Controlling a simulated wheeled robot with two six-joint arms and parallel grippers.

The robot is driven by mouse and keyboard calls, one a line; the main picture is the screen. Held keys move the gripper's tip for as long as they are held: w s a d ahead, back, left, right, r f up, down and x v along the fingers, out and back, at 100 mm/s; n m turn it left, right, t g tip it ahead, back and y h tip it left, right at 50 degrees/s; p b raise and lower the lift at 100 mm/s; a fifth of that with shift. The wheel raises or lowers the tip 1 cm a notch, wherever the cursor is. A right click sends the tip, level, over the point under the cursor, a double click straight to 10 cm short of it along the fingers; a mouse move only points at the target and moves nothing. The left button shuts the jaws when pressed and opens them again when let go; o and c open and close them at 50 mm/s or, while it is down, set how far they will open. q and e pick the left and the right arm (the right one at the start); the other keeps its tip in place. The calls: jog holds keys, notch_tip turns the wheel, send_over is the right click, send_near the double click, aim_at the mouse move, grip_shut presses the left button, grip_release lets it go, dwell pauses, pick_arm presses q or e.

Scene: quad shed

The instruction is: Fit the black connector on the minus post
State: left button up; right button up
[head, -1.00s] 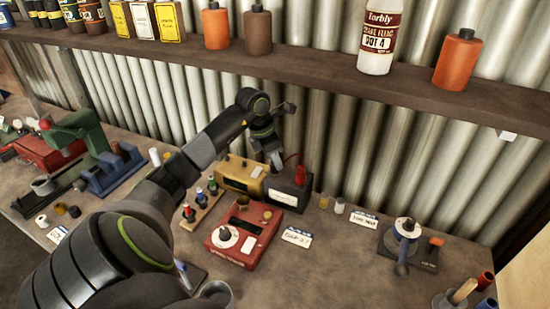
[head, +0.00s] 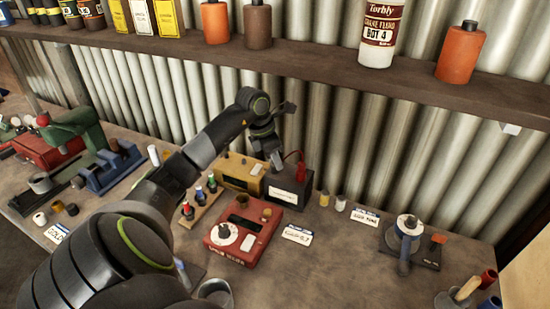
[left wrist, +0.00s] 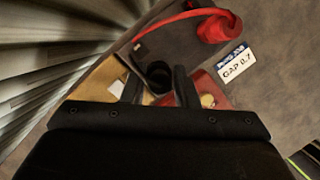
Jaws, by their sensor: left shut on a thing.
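The battery is a dark grey box (head: 284,193) with a white label, at the back of the bench; its top (left wrist: 180,42) shows in the left wrist view. A red connector (head: 301,170) with a red cable sits at its right end. My left gripper (head: 275,164) points down at the battery's left end. In the left wrist view, the fingers of my left gripper (left wrist: 158,88) are shut on the black connector (left wrist: 158,74), a round black piece. The minus post is hidden, so I cannot tell whether the connector touches it. My right gripper is not in view.
A yellow box (head: 239,173) stands close left of the battery, and a red device (head: 262,239) with a dial stands in front. Bottles stand on the shelf (head: 300,62) above. Small pots (head: 341,203) and a card (head: 365,217) lie to the right, with some bare bench.

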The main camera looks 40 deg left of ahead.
pick_arm(q)
jog(key=o, duration=1)
jog(key=shift+o, duration=0.6)
jog(key=o, duration=0.3)
jog(key=shift+r, duration=0.2)
